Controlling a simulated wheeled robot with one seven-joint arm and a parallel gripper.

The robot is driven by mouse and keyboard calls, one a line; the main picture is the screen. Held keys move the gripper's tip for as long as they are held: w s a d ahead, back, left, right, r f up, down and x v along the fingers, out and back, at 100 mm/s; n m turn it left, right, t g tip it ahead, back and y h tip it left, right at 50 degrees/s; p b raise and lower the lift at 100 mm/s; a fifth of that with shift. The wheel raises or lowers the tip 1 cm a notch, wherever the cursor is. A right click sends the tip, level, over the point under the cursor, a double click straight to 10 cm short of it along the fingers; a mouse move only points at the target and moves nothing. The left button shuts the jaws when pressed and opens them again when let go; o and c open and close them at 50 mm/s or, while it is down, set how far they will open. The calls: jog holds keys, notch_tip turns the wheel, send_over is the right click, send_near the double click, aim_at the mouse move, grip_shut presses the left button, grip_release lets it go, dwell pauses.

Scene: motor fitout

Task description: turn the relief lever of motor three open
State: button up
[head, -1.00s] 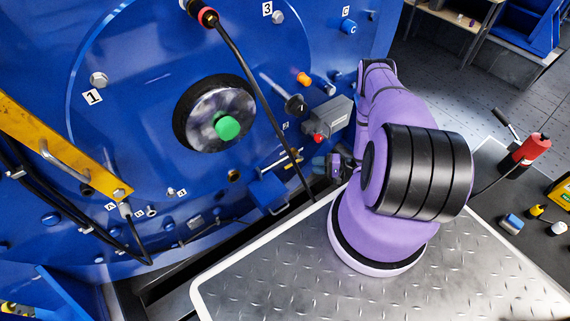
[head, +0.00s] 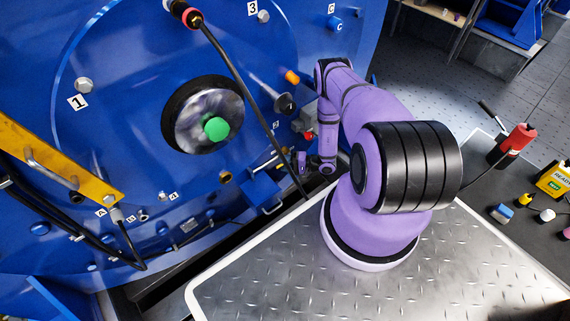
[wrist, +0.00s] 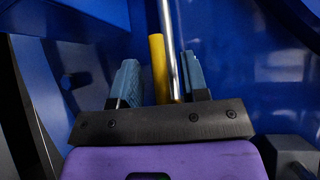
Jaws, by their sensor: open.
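In the wrist view, my gripper (wrist: 159,80) is open, with a blue-grey finger on each side. A yellow bar (wrist: 157,62) and a bright silver rod (wrist: 172,50) show between the fingers. I cannot tell whether either touches a finger. In the head view, a thin silver rod (head: 264,164) sticks out low on the blue machine, just left of my purple wrist; it may be the relief lever. My fingertips are hard to make out there. No label naming motor three's lever is readable.
The blue machine face (head: 120,60) carries a green-capped hub (head: 216,129), a hanging black cable (head: 239,78) and a yellow bar with a handle (head: 60,160). A blue block (head: 261,191) sits below the thin rod. A dark bench at right holds a red tool (head: 518,138).

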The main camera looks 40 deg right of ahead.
grip_shut()
